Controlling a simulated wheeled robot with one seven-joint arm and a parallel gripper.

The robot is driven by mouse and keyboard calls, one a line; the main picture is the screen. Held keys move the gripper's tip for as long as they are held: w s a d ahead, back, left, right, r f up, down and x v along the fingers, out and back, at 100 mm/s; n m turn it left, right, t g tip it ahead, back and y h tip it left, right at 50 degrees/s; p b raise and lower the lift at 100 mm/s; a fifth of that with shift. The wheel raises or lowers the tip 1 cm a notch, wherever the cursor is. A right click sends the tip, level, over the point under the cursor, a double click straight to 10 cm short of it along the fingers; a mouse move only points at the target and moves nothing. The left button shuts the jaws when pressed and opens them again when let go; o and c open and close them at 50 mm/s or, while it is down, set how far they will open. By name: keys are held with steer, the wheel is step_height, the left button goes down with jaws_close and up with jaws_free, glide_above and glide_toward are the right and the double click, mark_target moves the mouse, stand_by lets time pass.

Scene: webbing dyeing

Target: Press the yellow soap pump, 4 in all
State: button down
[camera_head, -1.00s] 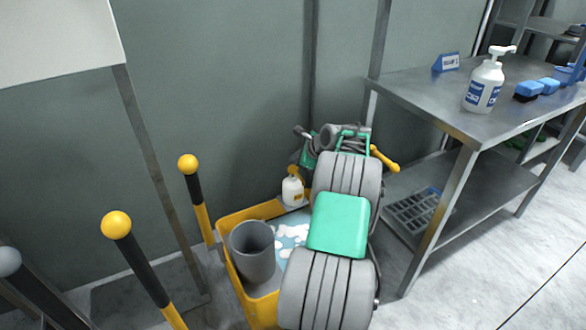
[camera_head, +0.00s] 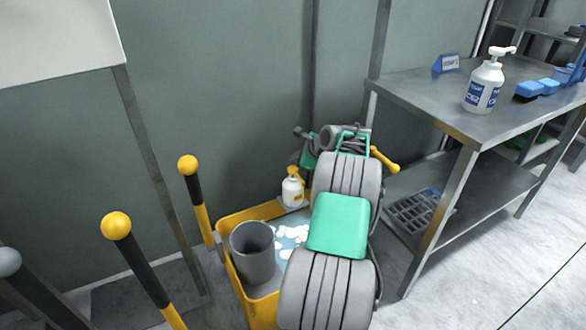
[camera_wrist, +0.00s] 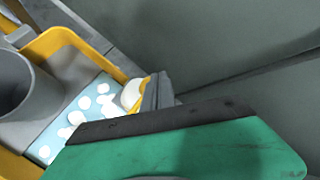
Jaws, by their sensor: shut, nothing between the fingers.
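The soap bottle (camera_head: 292,191) is small and white with a yellow pump (camera_head: 294,171) on top. It stands upright at the far end of the yellow tray. In the wrist view, the white bottle (camera_wrist: 132,94) shows partly beside my gripper (camera_wrist: 158,91). The grey fingers are together and empty. They are close to the pump, but I cannot tell whether they touch it. In the head view, my own arm covers the right of the tray and hides the fingertips.
The yellow tray (camera_head: 229,272) holds a grey bucket (camera_head: 252,252) and a light-blue surface with white foam blobs (camera_head: 290,233). Yellow-topped posts (camera_head: 187,163) stand left. A steel table (camera_head: 440,105) at right carries a larger white pump bottle (camera_head: 484,86) and blue brushes (camera_head: 528,91).

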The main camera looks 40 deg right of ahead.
mark_target(295, 169)
steer(key=shift+f+p, duration=0.15)
steer(key=shift+p, duration=0.15)
stand_by(0.5)
steer(key=shift+f, duration=0.3)
steer(key=shift+s+f, duration=0.1)
steer(key=shift+f, duration=0.9)
stand_by(0.9)
steer(key=shift+r+p, duration=1.35)
steer(key=shift+r, duration=0.1)
step_height(295, 169, up, 5)
steer(key=p, duration=0.5)
stand_by(1.7)
